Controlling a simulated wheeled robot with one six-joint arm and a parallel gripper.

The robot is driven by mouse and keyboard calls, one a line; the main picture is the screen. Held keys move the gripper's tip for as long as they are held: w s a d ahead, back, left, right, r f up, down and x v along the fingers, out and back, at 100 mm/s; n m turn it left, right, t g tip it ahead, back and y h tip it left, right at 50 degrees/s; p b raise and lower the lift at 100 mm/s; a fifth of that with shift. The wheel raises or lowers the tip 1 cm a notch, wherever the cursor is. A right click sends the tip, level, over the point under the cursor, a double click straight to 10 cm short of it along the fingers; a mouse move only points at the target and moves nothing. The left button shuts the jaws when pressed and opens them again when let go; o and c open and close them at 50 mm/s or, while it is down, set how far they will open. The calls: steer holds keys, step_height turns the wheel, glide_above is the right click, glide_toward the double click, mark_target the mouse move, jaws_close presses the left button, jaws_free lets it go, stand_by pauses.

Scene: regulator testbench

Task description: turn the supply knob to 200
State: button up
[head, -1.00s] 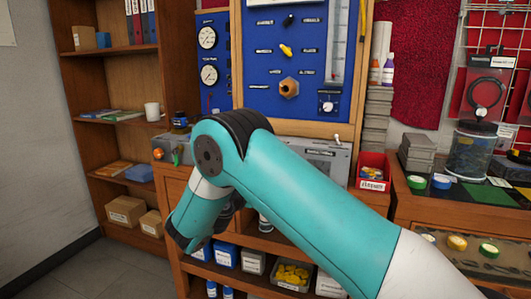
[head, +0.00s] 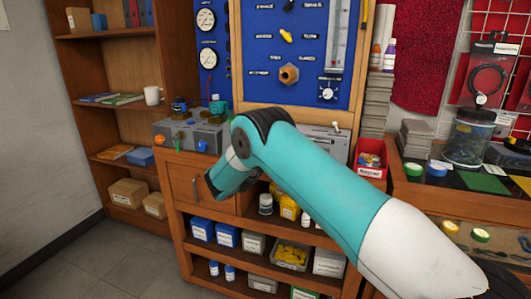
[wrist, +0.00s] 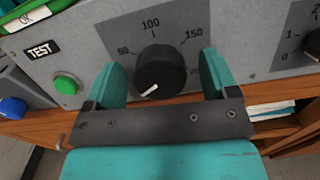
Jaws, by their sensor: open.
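The supply knob (wrist: 162,70) is black and round, on a grey panel (wrist: 250,30) in the wrist view. Its scale shows 50, 100, 150 and a partly hidden 200. Its white pointer aims to the lower left, below the 50 side. My gripper (wrist: 161,62) is open, with one teal finger on each side of the knob. I cannot tell whether either finger touches it.
A green button (wrist: 66,85) under a TEST label and a blue button (wrist: 13,107) lie left of the knob. A second black knob (wrist: 312,45) is at the right. In the head view, a red bin (head: 371,160) stands right of the grey console (head: 330,140).

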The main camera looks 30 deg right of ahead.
steer(key=c, duration=0.9)
